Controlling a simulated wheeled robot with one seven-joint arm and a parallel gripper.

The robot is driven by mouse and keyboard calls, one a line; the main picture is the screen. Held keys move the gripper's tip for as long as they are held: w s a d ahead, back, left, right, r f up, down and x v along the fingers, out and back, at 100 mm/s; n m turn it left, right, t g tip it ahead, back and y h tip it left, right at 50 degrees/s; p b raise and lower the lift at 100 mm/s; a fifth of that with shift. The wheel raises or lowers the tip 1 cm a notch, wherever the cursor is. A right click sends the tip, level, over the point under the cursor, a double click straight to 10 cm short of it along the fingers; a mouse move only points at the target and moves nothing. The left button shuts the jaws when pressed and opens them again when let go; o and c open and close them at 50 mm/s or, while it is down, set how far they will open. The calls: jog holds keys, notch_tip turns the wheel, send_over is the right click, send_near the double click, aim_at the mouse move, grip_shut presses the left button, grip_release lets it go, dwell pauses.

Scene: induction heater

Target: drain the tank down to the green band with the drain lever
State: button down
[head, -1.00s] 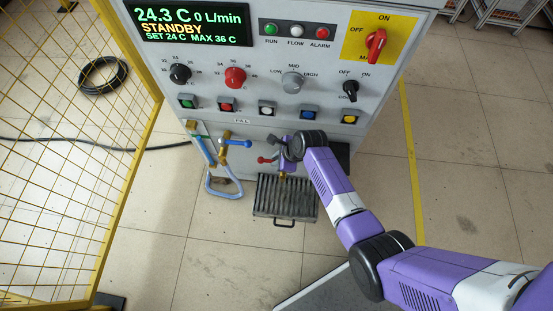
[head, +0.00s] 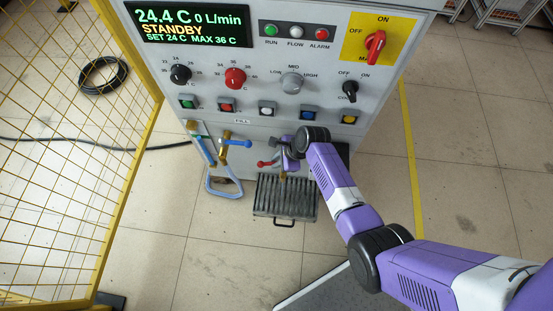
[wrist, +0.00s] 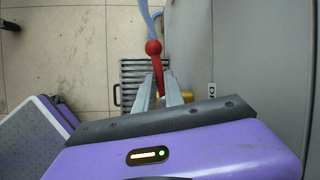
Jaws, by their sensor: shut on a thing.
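The drain lever has a red ball and stem (wrist: 157,62) in the wrist view. Its stem runs down between the two fingers of my gripper (wrist: 160,92), which is shut on it. In the head view the lever's red end (head: 265,164) shows just left of my gripper (head: 282,158), whose fingertips are small and partly hidden by my wrist. A brass outlet (head: 283,176) sits below, above a slatted drain tray (head: 286,196). I cannot make out the tank's liquid level or a green band clearly.
A blue-handled fill valve (head: 236,143) and a looping blue hose (head: 224,188) are left of the lever. The panel display (head: 188,24) reads 24.4 C, 0 L/min, STANDBY. A yellow mesh fence (head: 70,150) stands at the left.

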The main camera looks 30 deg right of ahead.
jog(key=shift+s+n+g+y, duration=0.25)
jog(key=shift+n+g, duration=0.05)
jog(key=shift+n, duration=0.65)
jog(key=shift+s+n+g+y, duration=0.25)
jog(key=shift+n+g, duration=0.05)
jog(key=shift+n, duration=0.65)
jog(key=c, duration=1.4)
grip_release()
jog(key=shift+c, duration=0.2)
jog(key=p+v, duration=0.2)
jog(key=v, duration=0.5)
jog(key=shift+d+r, duration=0.15)
jog(key=shift+r, duration=0.2)
jog(key=shift+s, duration=0.1)
